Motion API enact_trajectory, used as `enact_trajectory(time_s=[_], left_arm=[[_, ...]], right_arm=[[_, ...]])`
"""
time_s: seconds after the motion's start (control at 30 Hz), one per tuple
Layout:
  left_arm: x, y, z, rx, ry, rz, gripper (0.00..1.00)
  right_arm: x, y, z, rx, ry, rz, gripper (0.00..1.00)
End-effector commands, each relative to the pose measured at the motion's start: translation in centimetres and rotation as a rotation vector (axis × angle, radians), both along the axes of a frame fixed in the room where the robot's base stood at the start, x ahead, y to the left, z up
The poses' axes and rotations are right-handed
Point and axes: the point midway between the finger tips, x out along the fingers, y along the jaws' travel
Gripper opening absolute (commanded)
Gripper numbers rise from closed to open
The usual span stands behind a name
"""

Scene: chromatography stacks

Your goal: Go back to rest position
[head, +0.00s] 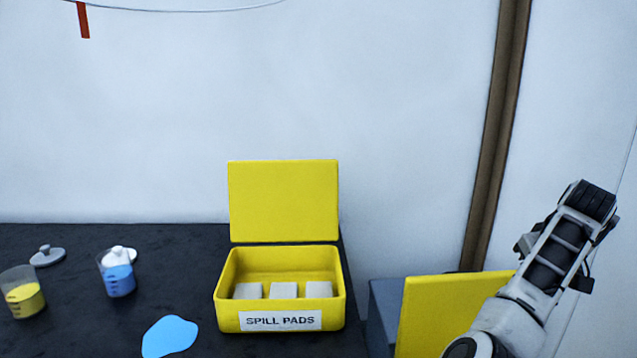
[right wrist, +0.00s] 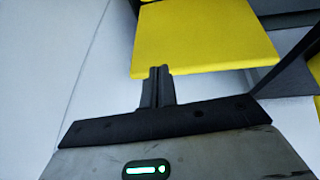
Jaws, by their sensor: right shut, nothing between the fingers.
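My right gripper shows in the right wrist view (right wrist: 158,85), its two dark fingers together with nothing between them. A yellow panel (right wrist: 200,40) lies just beyond the fingertips in that view; I cannot tell whether they touch. In the head view my right arm rises at the right edge, in front of a yellow panel (head: 445,305), and its fingers cannot be made out there. My left gripper and arm are not in view.
An open yellow box (head: 232,318) labelled SPILL PADS holds grey-white pads (head: 284,291) on the dark bench (head: 190,250). A blue puddle (head: 168,337), a beaker of yellow liquid (head: 24,297), a beaker of blue liquid (head: 118,279) and two lids (head: 47,257) are left of it.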

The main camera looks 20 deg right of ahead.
Motion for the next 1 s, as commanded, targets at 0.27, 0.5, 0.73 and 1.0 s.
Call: enact_trajectory(time_s=[0.27, 0.5, 0.73, 1.0], left_arm=[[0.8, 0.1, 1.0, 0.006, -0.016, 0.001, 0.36], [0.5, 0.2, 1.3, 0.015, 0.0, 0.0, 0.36], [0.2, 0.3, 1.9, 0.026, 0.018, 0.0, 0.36], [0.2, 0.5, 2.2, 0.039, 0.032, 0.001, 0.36]], right_arm=[[-0.1, -1.0, -1.3, -0.234, 0.006, -0.032, 0.0], [1.1, 1.4, -3.4, -0.475, -0.069, 0.05, 0.0], [0.8, 13.6, -9.9, -0.509, -0.289, 0.323, 0.0], [-7.7, 30.6, -15.9, -0.128, -0.488, 0.508, 0.0]])
